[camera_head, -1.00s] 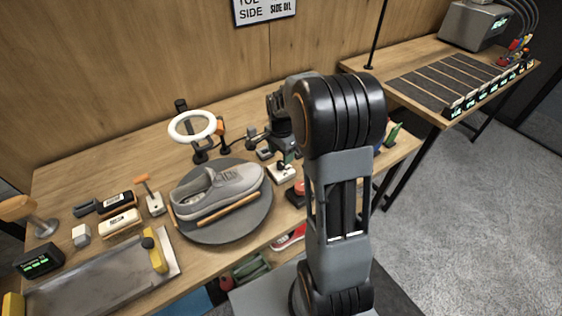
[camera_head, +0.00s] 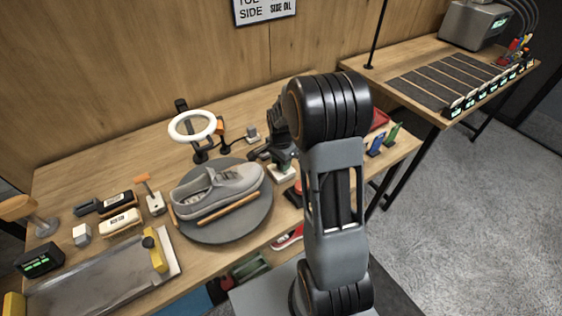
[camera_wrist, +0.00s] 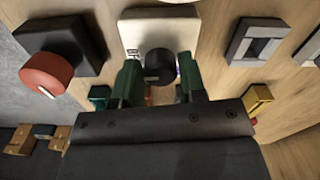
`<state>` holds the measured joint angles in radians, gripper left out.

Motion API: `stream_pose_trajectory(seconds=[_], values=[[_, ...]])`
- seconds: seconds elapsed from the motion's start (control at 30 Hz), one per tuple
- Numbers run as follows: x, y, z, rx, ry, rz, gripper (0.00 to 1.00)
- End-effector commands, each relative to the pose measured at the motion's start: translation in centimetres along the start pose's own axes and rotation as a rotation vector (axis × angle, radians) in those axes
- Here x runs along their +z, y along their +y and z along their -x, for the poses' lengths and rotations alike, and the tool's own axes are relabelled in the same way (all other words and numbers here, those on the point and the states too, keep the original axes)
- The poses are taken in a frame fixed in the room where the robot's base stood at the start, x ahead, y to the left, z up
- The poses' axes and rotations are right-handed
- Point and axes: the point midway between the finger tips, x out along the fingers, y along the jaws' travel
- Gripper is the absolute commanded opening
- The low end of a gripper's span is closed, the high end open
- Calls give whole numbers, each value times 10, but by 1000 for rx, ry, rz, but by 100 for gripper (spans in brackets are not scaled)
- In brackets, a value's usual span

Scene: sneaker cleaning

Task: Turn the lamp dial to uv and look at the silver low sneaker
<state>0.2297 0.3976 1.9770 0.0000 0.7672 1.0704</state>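The silver-grey low sneaker (camera_head: 217,187) lies on the round grey turntable (camera_head: 212,232). The ring lamp (camera_head: 195,127) stands behind it with its ring glowing white. The lamp dial is a black knob (camera_wrist: 159,66) on a white plate (camera_wrist: 133,28) in the wrist view. In the head view my gripper (camera_head: 282,160) is low over the dial's pale base, right of the sneaker, and hides the knob. In the wrist view the green fingers of my gripper (camera_wrist: 159,82) are parted, one on each side of the knob. Slim gaps seem to show beside it. The dial's setting is not readable.
A red knob (camera_wrist: 46,76) on a dark block sits beside the dial. Brushes (camera_head: 120,221) and a metal tray (camera_head: 95,285) are at the left of the table. A red tray (camera_head: 379,120) and small coloured items are at the right.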

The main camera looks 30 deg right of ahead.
Motion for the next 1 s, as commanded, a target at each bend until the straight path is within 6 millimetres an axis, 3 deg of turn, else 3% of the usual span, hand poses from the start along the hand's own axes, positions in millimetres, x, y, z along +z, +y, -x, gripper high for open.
stream_pose_trajectory(seconds=[0.3,0.67,1.0], values=[[0,0,0,0,0,0,10],[0,0,0,-1,0,94,10],[0,0,-1,0,0,388,10]])
